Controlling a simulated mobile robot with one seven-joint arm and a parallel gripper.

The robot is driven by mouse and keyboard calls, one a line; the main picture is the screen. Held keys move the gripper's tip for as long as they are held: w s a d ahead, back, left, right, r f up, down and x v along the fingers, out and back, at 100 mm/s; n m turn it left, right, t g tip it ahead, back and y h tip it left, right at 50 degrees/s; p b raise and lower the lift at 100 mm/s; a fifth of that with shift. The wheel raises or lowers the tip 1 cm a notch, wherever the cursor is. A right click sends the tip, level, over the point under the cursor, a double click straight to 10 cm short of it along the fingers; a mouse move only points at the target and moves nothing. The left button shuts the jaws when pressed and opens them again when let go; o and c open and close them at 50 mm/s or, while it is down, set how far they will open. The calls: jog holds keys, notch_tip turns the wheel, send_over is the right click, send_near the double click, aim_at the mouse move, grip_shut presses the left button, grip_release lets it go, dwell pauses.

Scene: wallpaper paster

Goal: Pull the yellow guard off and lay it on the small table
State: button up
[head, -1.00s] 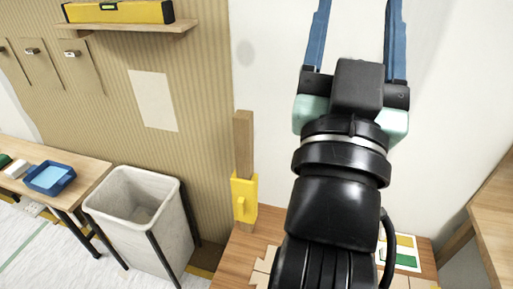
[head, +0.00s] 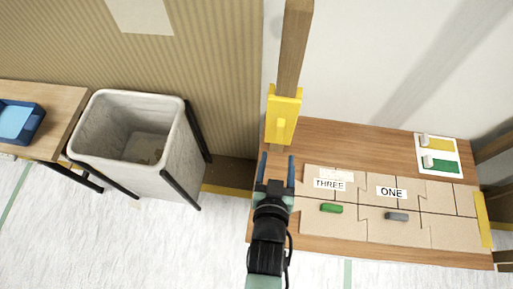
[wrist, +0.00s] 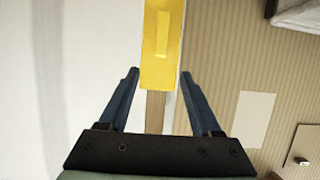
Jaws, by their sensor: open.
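The yellow guard (head: 283,115) is a block with a raised grip bar, around the lower part of an upright wooden post (head: 294,45). The post stands at the back left corner of the small wooden table (head: 370,138). In the wrist view the guard (wrist: 162,45) is at the top centre, with the post (wrist: 155,112) showing below it. My gripper (head: 276,170) is open and empty, with its fingers pointing at the guard. In the wrist view the gripper's fingertips (wrist: 160,72) appear on either side of the guard's end, with gaps; contact is not visible.
On the table lie cardboard pieces with a THREE label (head: 329,184) and an ONE label (head: 391,193), a green piece (head: 331,208), a grey piece (head: 397,216) and a card (head: 439,156). A white bin (head: 140,150) stands left. A blue tray (head: 20,121) sits on another table.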

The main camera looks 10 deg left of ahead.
aim_at(280, 132)
jog(key=x, duration=0.4)
jog(key=f+b+x, duration=0.1)
jog(key=x, duration=0.3)
jog(key=b+x, duration=0.1)
jog(key=x, duration=0.3)
jog(key=shift+f, duration=0.4)
grip_shut()
dwell(0.3)
